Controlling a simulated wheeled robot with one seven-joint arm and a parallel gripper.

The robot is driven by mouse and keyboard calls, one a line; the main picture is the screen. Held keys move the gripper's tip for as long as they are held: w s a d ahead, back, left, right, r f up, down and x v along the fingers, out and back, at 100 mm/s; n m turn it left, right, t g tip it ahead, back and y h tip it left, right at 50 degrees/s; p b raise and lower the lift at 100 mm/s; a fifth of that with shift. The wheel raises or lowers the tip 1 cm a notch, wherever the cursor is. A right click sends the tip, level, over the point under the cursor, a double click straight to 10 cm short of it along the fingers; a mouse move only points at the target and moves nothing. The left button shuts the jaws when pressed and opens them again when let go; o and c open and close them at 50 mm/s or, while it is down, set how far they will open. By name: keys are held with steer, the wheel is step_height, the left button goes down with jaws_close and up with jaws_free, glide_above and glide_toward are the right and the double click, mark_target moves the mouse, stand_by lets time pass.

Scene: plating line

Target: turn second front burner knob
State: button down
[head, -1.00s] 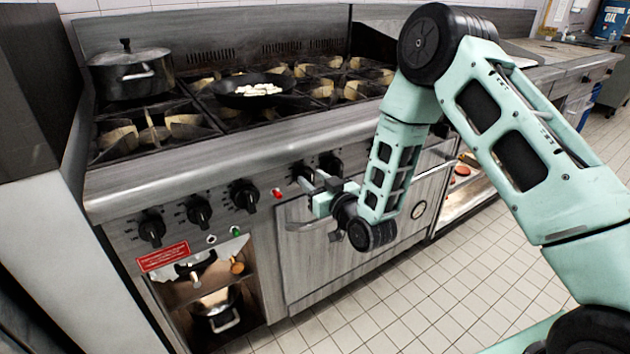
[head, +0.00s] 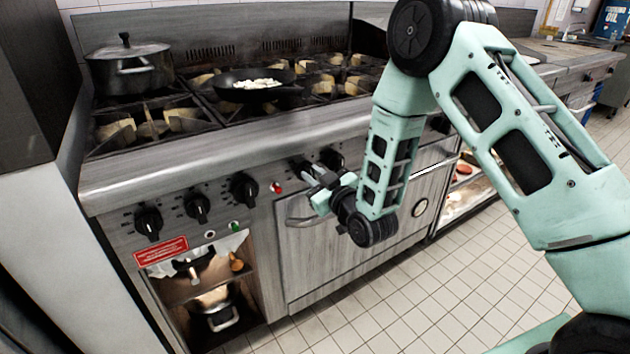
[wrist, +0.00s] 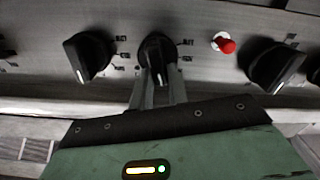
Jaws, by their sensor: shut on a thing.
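A row of black burner knobs runs along the steel front panel of the range (head: 120,215). My gripper (head: 310,176) is at the panel, just right of the red button. In the wrist view my gripper (wrist: 158,84) is shut on one black knob (wrist: 156,48), with a finger on each side of it. The knob's white mark points down in that picture. Neighbouring knobs show on the left (wrist: 88,56) and the right (wrist: 274,66), untouched. In the head view the held knob (head: 299,165) is partly hidden by my gripper.
A red button (head: 277,187) sits beside the held knob. The oven door handle (head: 296,208) is just below my gripper. A lidded pot (head: 130,68) and a pan (head: 257,90) with pale food stand on the burners. The tiled floor in front is clear.

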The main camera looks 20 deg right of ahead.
steer(key=n+b, duration=0.1)
steer(key=n, duration=0.1)
steer(key=n+b, duration=0.2)
steer(key=n, duration=0.1)
steer(key=shift+s+a+f+n, duration=0.1)
steer(key=shift+a+f+n, duration=0.1)
steer(key=shift+a+n, duration=0.1)
stand_by(0.5)
steer(key=c, duration=1.3)
jaws_free()
steer(key=shift+c, duration=0.2)
steer(key=p+v, duration=0.5)
steer(key=v, duration=0.7)
